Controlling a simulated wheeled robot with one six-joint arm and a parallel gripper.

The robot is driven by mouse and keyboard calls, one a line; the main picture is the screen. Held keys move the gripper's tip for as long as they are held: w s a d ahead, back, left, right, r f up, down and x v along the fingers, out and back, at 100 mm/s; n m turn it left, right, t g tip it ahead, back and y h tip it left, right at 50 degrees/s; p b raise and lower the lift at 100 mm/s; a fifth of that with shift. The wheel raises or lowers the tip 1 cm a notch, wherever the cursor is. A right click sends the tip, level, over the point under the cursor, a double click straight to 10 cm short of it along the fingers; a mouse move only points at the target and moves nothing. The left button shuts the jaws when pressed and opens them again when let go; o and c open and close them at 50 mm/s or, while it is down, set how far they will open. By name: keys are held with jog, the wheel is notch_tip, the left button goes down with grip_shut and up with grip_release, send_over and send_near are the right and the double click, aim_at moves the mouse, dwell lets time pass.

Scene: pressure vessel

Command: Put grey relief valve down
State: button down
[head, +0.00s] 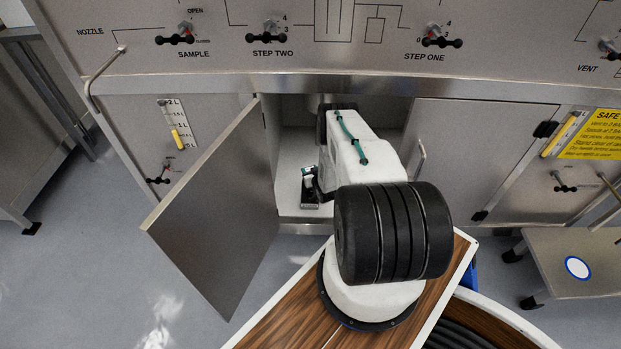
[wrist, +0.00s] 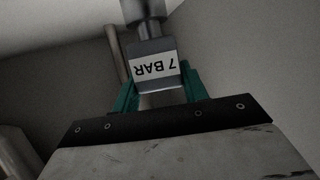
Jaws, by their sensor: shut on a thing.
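The grey relief valve (wrist: 152,50) shows in the wrist view as a grey block with a white "7 BAR" label, upside down in the picture, and a round metal part beyond it. My gripper (wrist: 157,88) is shut on it, with a green finger on each side of the block. In the head view my arm reaches into the open cabinet under the panel. My gripper (head: 309,181) is small there, low inside the cabinet near its floor (head: 290,207), and partly hidden by my arm. I cannot tell whether the valve touches a surface.
The cabinet's left door (head: 210,205) stands open towards me. The right door (head: 480,150) looks shut. A vertical pipe (wrist: 118,55) stands behind the valve, left in the wrist view. A low metal step with a blue-ringed disc (head: 578,267) stands at right.

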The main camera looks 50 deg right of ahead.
jog(key=shift+d+f, duration=0.1)
jog(key=shift+f, duration=1.8)
jog(key=shift+f, duration=0.15)
jog(key=c, duration=0.8)
grip_release()
jog(key=shift+o, duration=0.2)
jog(key=shift+s+r, duration=0.2)
jog(key=shift+s, duration=0.05)
jog(key=v, duration=1.1)
jog(key=shift+s+a, duration=0.25)
jog(key=shift+a, duration=0.05)
